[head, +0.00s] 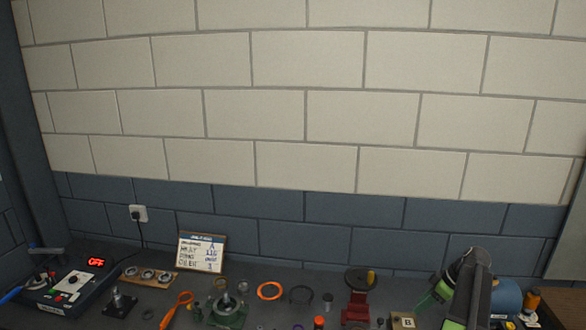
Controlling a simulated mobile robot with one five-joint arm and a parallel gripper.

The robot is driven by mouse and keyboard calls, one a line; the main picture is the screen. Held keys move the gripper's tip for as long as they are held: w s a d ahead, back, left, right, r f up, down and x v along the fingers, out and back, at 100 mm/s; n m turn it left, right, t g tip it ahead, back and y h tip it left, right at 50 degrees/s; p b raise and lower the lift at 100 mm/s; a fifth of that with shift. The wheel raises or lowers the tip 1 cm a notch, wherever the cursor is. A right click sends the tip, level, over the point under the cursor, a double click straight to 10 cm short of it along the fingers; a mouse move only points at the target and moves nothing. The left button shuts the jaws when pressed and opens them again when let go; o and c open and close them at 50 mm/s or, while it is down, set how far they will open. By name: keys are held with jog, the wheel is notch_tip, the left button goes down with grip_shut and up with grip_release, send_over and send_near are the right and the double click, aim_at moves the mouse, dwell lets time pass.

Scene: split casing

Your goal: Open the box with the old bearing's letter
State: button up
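A small tan box with a white label reading B (407,321) stands at the bottom edge, right of centre, partly cut off by the frame. I cannot tell whether its lid is shut. No other lettered box shows clearly. A framed board with handwriting (202,253) leans near the wall at left; an A seems to stand at its top right, but the rest is too small to read surely. A green casing (226,312) with a metal shaft sits below the board. I cannot make out which bearing is the old one. My gripper is not in view.
A control unit with a red OFF display (75,286) is at far left. A wooden holder with several bearings (149,275), orange pliers (178,305), an orange ring (269,290) and a red press (358,300) line the bench. My green-and-dark arm covers part of the right side.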

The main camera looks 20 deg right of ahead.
jog(key=w+a+f+n+g+b, duration=0.1)
jog(key=w+a+f+n+b, duration=0.3)
jog(key=a, duration=0.7)
jog(key=w+a+f+m+g, duration=0.1)
jog(key=w+a, duration=0.4)
jog(key=a, duration=0.5)
jog(key=w+a+f+n+g+b, duration=0.1)
jog(key=w+a+f+n+b, duration=0.3)
jog(key=a, duration=0.7)
jog(key=s+a+f+m+h+b, duration=0.1)
jog(key=s+a+f+m, duration=0.1)
jog(key=a+m, duration=0.4)
jog(key=s+a+f+m+g+h+b, duration=0.1)
jog(key=s+a+m, duration=0.3)
jog(key=a, duration=1)
jog(key=f+m+h, duration=0.1)
jog(key=m, duration=0.1)
jog(key=shift+s+a+f+m+h, duration=0.2)
jog(key=shift+s+f+m+h, duration=0.1)
jog(key=shift+f+m, duration=0.1)
